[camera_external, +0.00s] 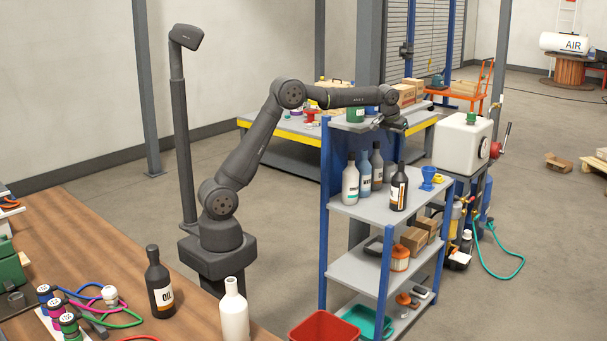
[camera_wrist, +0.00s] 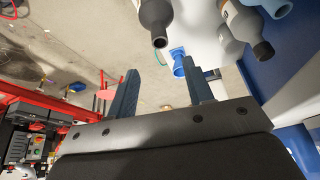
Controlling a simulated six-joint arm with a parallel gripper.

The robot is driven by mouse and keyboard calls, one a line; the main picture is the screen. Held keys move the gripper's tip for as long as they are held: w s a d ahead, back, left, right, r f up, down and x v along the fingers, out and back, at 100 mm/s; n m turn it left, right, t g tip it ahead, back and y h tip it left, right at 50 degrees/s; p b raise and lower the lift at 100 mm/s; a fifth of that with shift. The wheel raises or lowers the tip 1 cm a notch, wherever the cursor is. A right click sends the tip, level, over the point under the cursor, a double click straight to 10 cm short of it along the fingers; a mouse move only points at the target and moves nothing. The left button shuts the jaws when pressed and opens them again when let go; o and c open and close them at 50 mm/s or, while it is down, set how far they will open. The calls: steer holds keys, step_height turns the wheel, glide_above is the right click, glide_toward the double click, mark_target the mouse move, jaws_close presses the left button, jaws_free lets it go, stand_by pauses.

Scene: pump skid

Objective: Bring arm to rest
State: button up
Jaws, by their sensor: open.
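My dark arm (camera_external: 242,150) reaches up and right from its base.
Several bottles, one black (camera_external: 398,188), stand on the shelf below my gripper. A white tank (camera_external: 462,139) is right of the rack. The wooden bench (camera_external: 95,235) holds a dark oil bottle (camera_external: 160,285) and a white bottle (camera_external: 234,312).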

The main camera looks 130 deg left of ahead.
mark_target(401, 162)
steer(key=x, duration=1.2)
steer(key=shift+f, duration=0.25)
step_height(401, 162, up, 3)
steer(key=shift+d+f, duration=0.1)
steer(key=shift+f, duration=0.05)
steer(key=shift+r, duration=0.75)
